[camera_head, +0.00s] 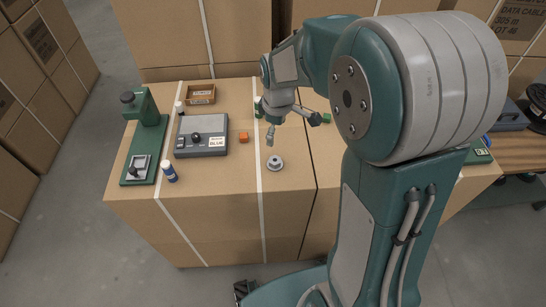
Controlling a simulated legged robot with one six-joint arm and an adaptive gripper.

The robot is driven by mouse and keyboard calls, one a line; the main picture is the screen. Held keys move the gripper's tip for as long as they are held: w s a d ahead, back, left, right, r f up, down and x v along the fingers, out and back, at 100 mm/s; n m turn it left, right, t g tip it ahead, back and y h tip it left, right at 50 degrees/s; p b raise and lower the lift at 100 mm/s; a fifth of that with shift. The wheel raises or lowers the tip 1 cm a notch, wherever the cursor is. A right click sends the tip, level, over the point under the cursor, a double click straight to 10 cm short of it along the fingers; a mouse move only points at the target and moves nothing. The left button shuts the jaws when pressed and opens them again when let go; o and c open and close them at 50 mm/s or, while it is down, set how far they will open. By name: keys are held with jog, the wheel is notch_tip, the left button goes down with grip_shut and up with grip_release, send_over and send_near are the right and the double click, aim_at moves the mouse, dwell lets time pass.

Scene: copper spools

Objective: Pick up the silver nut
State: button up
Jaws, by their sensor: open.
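The silver nut (275,162) looks like a small round flanged piece with a raised centre. It lies flat on the cardboard box top (232,181), near the front edge. My gripper (292,130) is above and behind the nut in the picture, with its fingers spread apart and nothing seen between them. One finger hangs down just above the nut in the picture; whether they touch is hard to tell, but a small gap seems to show. The nut is in full view.
Bare cardboard surrounds the nut. My arm hides much of the right side.

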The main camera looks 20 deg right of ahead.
jog(key=n+g, duration=0.1)
jog(key=n, duration=0.1)
send_over(274, 160)
notch_tip(274, 160, down, 6)
notch_tip(274, 160, down, 5)
jog(key=shift+s+a+f, duration=0.1)
jog(key=shift+a+f, duration=0.05)
jog(key=shift+d+f, duration=0.15)
jog(key=shift+f, duration=1.2)
jog(key=shift+d+f, duration=0.1)
jog(key=shift+f, duration=1.25)
grip_shut()
